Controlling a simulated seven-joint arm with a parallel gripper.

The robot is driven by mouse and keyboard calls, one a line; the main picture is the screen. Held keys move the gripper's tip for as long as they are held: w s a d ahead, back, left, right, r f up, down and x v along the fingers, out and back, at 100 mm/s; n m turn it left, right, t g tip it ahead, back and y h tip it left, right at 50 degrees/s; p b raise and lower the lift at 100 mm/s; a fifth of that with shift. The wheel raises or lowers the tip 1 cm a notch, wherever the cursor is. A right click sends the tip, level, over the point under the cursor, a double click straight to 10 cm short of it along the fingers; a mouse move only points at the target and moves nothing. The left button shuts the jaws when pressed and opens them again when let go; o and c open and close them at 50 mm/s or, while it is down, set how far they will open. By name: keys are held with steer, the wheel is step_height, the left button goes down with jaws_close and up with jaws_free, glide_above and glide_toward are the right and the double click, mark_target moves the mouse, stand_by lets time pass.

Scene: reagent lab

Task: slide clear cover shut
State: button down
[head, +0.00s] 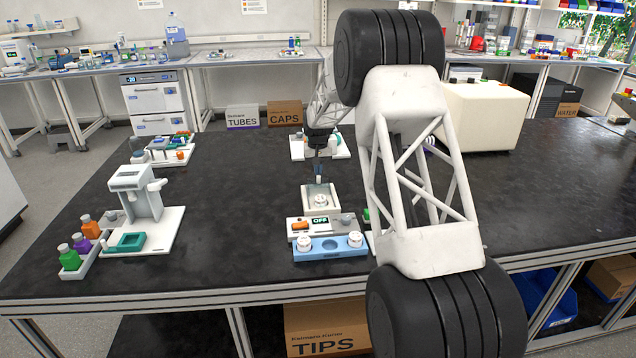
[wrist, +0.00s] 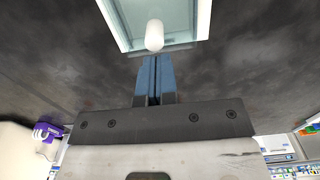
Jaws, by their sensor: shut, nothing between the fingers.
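A small white device (head: 296,226) with an "OFF" display stands near the table's front edge. Its rear part is a pale box (head: 308,193) with a round white piece inside. In the wrist view, a pale, see-through panel in a white frame, apparently the clear cover (wrist: 185,38), is at the top, with a white rounded handle (wrist: 154,36) at its edge. My gripper (head: 318,178) points down at the box's far side. In the wrist view its blue fingers (wrist: 155,60) are together and empty, close to the handle; whether they touch it cannot be told.
A blue holder (head: 330,253) with white round pieces sits in front of the device. To the left stand a white dispenser-like unit (head: 148,205) and a rack of colored bottles (head: 95,262). Another white unit (head: 340,150) is behind my gripper. Black tabletop between is clear.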

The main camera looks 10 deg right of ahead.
mark_target(318, 176)
steer(key=shift+f, duration=1.2)
steer(key=shift+s+f, duration=0.15)
steer(key=shift+f, duration=0.2)
steer(key=shift+w+f, duration=0.1)
steer(key=shift+w, duration=0.45)
stand_by(0.4)
step_height(318, 176, up, 8)
steer(key=shift+w, duration=0.15)
stand_by(1.0)
steer(key=c, duration=1.8)
jaws_free()
